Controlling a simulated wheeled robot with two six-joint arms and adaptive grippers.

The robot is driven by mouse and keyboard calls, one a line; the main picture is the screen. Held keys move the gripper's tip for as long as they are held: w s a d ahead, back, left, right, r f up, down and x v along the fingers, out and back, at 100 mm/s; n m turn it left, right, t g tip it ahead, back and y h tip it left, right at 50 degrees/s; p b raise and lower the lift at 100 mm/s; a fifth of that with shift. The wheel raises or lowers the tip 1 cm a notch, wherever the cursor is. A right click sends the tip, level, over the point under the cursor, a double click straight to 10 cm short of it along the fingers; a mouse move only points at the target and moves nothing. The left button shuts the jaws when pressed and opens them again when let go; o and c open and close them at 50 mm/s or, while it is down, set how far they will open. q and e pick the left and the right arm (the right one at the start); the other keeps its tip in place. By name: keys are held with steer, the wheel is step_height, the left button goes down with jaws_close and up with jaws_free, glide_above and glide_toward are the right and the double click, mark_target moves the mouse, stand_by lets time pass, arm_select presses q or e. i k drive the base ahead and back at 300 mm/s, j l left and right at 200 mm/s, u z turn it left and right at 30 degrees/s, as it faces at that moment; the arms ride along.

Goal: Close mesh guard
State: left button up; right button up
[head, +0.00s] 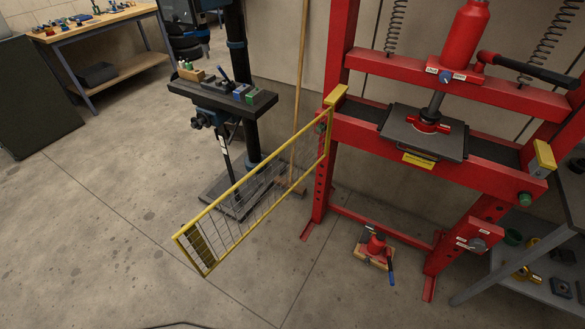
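The yellow-framed mesh guard (262,163) stands swung open at the left side of the red press frame (341,60). Its hinged end is at a yellow bracket (336,95) on the left post, and its free end (196,250) points toward the lower left, out over the floor. A second yellow bracket (544,155) is on the right post. Between the posts, the press ram (433,108) stands over a dark plate (424,134) on the red crossbeam. Neither of my grippers shows in the head view.
A drill press with a dark table (222,96) stands behind the guard. A small red jack (376,245) sits on the floor under the press. A grey shelf (530,265) is at the lower right. A wooden workbench (95,28) is at the upper left. The floor in front is clear.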

mark_target(189, 229)
steer(key=i+j+z, duration=0.25)
steer(key=j+z, duration=0.25)
steer(key=j, duration=0.15)
steer(key=i+j+z, duration=0.1)
steer(key=j+z, duration=0.4)
steer(key=j, duration=0.2)
steer(key=j+z, duration=0.5)
steer(key=j, duration=0.2)
steer(key=k+j+z, duration=0.2)
steer(key=j+z, duration=0.3)
steer(key=j, duration=0.2)
